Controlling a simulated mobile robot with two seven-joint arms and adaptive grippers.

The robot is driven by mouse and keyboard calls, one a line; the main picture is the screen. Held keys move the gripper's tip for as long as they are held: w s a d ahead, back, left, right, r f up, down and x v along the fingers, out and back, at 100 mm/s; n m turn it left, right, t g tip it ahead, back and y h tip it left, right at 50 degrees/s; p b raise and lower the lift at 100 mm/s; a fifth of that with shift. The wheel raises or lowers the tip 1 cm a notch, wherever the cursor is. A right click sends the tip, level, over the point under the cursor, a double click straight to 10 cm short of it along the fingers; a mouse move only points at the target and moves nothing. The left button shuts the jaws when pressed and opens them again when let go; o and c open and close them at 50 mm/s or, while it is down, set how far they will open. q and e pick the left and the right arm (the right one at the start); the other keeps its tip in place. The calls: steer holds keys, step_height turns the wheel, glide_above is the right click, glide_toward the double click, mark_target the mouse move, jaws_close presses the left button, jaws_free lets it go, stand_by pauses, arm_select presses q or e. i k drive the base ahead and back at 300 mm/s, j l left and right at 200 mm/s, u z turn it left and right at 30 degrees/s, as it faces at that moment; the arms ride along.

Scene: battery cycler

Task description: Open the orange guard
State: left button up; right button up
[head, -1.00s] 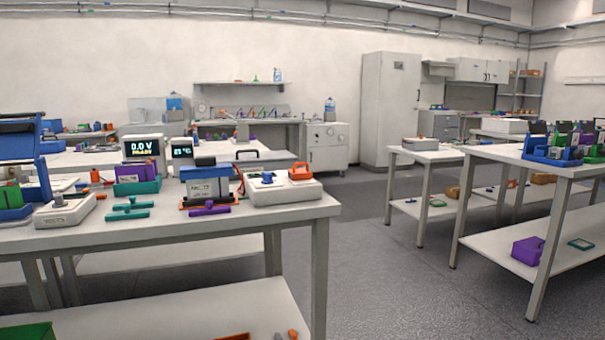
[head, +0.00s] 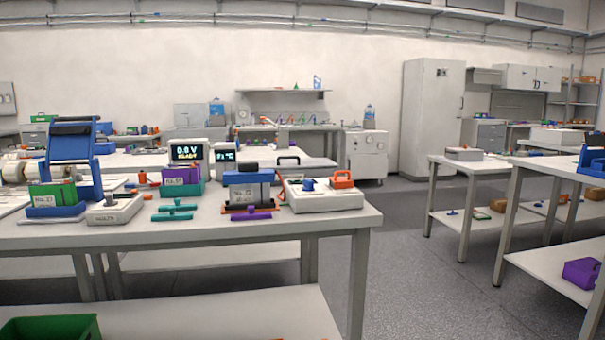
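The orange guard (head: 343,178) is a small orange loop-shaped piece on the right end of a white control box (head: 325,197). The box stands at the right end of the near workbench. The guard looks lowered onto the box top, but it is too small to be sure. A blue knob (head: 308,184) sits beside it on the same box. Neither of my grippers shows in the head view.
The near bench (head: 210,234) also holds a blue-and-grey battery block (head: 248,186), teal handles (head: 173,210), a meter reading 0.0 V READY (head: 187,153) and a blue press frame (head: 72,155). Grey floor (head: 415,275) is free right of the bench.

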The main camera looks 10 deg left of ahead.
mark_target(345, 183)
steer(key=i+l+u, duration=0.25)
steer(key=l+u, duration=0.25)
steer(key=i+l+u, duration=0.1)
steer(key=l+u, duration=0.15)
steer(key=l, duration=0.15)
steer(key=i+l+u, duration=0.1)
steer(key=l, duration=0.45)
steer(key=l+u, duration=0.1)
steer(key=l, duration=0.5)
steer(key=i, duration=0.05)
